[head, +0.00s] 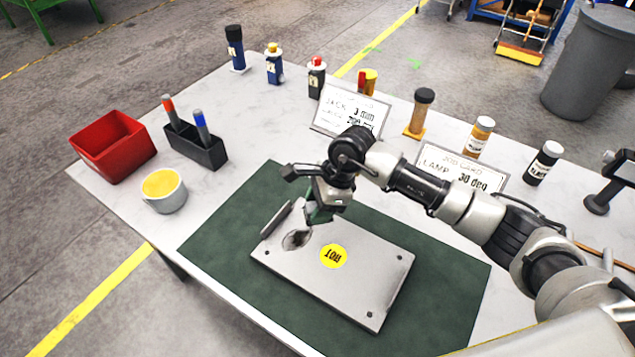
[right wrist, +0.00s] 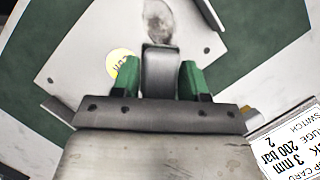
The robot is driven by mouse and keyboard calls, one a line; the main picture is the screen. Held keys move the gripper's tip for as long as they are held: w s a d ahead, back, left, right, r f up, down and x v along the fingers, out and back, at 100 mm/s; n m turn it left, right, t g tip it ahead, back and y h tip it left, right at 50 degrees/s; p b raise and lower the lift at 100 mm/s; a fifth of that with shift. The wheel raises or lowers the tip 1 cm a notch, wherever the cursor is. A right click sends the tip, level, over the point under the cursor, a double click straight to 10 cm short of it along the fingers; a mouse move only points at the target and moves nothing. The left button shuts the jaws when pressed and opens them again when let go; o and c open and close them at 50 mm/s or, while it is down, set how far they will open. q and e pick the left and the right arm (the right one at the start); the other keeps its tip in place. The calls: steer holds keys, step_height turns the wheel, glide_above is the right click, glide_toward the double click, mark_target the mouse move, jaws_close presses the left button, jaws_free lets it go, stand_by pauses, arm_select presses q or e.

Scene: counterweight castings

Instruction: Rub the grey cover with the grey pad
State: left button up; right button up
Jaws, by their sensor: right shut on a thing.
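The grey cover (head: 355,285) is a flat plate lying on the dark green mat (head: 235,218), with a round yellow sticker (head: 333,256), corner holes and a raised lip at its far left edge. A dark smudge (head: 297,239) marks its left part. My right gripper (head: 318,214) is just above the cover's far edge, beside the smudge. In the right wrist view its green fingers are shut on the grey pad (right wrist: 160,75). The pad's end points toward the smudge (right wrist: 158,22); I cannot tell whether it touches the cover. My left gripper is not in view.
A yellow-filled cup (head: 164,190), red bin (head: 112,146) and black holder (head: 195,146) with two markers stand left. Several bottles and two cards (head: 350,109) line the far side. A dark stand (head: 610,190) is at right. The mat's left part is clear.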

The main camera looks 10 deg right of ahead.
steer(key=shift+s+a+f+b, duration=0.25)
steer(key=shift+s+f+b, duration=0.3)
steer(key=shift+s+f, duration=0.3)
steer(key=shift+w+d+f+b, duration=0.15)
steer(key=shift+f+b, duration=0.25)
steer(key=shift+f, duration=0.6)
steer(key=shift+w+f+b, duration=0.1)
steer(key=shift+f+b, duration=0.25)
steer(key=shift+f, duration=0.45)
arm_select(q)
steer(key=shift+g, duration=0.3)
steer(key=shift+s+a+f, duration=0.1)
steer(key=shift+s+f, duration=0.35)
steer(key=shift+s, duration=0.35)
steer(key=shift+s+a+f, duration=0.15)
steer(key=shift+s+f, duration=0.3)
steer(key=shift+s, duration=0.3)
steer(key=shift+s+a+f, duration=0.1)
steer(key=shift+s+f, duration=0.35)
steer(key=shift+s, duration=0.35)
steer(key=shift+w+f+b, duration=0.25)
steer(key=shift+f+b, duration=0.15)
arm_select(e)
steer(key=shift+f, duration=0.45)
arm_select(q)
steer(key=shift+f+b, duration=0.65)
arm_select(e)
steer(key=shift+f, duration=0.65)
